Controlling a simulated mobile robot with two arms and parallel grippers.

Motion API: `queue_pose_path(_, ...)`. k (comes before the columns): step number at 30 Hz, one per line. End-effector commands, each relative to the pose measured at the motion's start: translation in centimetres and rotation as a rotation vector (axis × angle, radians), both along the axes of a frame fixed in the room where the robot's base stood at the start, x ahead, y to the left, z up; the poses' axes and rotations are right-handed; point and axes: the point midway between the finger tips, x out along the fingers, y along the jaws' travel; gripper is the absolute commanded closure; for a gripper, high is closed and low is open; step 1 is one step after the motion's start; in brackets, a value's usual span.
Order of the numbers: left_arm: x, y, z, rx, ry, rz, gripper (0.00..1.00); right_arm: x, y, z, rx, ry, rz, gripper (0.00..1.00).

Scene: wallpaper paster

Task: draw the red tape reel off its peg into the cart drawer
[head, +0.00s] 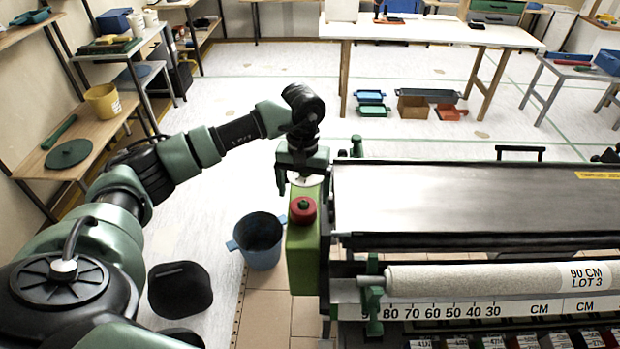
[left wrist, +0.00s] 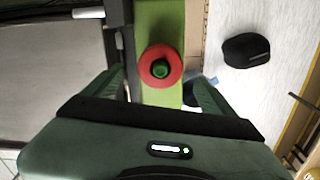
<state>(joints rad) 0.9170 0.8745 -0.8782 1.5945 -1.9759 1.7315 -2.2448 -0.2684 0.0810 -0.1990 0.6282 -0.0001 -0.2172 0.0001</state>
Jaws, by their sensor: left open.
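The red tape reel (head: 302,211) sits on the green end block (head: 303,262) at the left end of the long machine. In the left wrist view the reel (left wrist: 174,73) is a red ring around a green peg (left wrist: 160,71). My left gripper (head: 303,179) is open, pointing down just behind the reel in the head view. Its fingers show in the left wrist view (left wrist: 161,92) to either side, with the reel ahead of them, apart from it. I cannot make out which part is the cart drawer. My right gripper is not in view.
A blue bucket (head: 259,242) stands on the floor left of the block. A wallpaper roll (head: 480,279) lies along the machine's front, above labelled compartments (head: 545,341). A white-topped table (head: 430,31) and floor bins (head: 411,106) are behind. Shelves line the left wall.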

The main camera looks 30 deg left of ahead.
Motion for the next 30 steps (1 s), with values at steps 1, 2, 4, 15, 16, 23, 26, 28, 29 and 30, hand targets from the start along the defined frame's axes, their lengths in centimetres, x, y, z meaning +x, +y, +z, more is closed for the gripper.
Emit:
queue_pose_path(1,-0.2,-0.1,-0.7,-0.001,0.005,0.000,0.14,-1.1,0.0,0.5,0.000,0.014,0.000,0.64)
queue_pose_path(2,-0.1,-0.1,-1.1,-0.002,0.006,0.001,0.14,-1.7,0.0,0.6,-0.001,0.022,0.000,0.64)
queue_pose_path(4,-0.1,-0.1,-2.3,-0.003,0.004,0.001,0.14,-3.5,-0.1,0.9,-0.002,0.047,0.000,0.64)
queue_pose_path(15,0.0,-0.1,-5.7,-0.003,-0.001,0.001,0.14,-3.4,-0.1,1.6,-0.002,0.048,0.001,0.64)
queue_pose_path(16,0.0,-0.1,-5.8,-0.003,-0.001,0.001,0.14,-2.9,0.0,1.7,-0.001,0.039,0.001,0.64)
queue_pose_path(23,0.0,-0.1,-5.8,-0.004,-0.001,0.001,0.20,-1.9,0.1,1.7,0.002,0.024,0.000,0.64)
queue_pose_path(26,0.0,-0.1,-5.8,-0.004,-0.001,0.001,0.47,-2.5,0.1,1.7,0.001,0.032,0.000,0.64)
queue_pose_path(28,0.0,-0.1,-5.8,-0.004,-0.001,0.001,0.67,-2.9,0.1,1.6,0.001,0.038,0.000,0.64)
queue_pose_path(29,0.0,-0.1,-5.8,-0.004,-0.001,0.001,0.75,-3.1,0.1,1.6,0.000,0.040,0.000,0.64)
queue_pose_path(30,0.0,-0.1,-5.8,-0.004,-0.001,0.001,0.43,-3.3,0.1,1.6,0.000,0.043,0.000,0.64)
